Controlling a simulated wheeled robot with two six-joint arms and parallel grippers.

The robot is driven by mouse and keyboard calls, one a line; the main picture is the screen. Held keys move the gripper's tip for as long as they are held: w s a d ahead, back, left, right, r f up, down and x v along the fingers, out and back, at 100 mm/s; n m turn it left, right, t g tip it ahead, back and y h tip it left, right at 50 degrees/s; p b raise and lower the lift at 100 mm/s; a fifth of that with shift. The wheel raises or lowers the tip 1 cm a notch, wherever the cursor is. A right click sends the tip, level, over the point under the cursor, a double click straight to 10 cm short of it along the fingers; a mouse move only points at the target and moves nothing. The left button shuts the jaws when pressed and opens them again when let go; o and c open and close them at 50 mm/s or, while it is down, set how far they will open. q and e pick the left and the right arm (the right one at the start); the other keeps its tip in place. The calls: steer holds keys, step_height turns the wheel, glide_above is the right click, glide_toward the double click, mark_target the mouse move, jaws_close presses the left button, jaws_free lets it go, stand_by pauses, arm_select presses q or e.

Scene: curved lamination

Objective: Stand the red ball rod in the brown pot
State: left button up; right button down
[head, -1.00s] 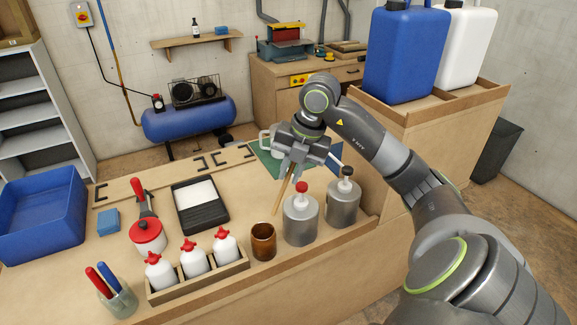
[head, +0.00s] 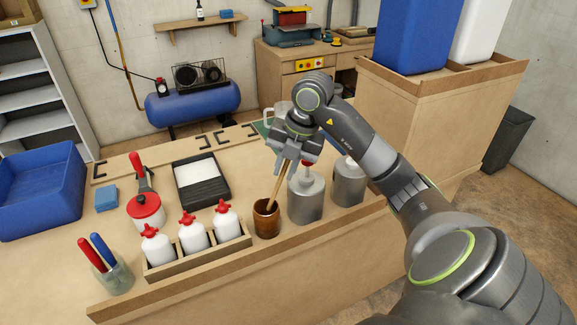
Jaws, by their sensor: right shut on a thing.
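My right gripper (head: 291,163) is shut on a thin wooden rod (head: 280,184), above and slightly right of the brown pot (head: 266,220). The rod leans, its lower end down and to the left. That end overlaps the pot's mouth and appears to be just inside it; I cannot tell how deep it goes. The rod's upper end is hidden by the gripper, and no red ball on it can be made out. The pot stands upright on the bench. My left gripper is not in view.
Grey metal canisters (head: 305,201) stand close right of the pot, one with a red cap partly behind the gripper. A wooden rack (head: 199,254) of white bottles with red caps is just left. A black tray (head: 207,193) lies behind. The bench's front edge is near.

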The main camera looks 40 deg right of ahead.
steer(key=shift+b+x, duration=1.2)
steer(key=shift+x, duration=0.8)
steer(key=shift+a, duration=0.1)
steer(key=c, duration=1.3)
jaws_free()
steer(key=shift+o, duration=0.2)
steer(key=p+v, duration=0.6)
steer(key=v, duration=1.1)
steer(key=shift+r, duration=0.2)
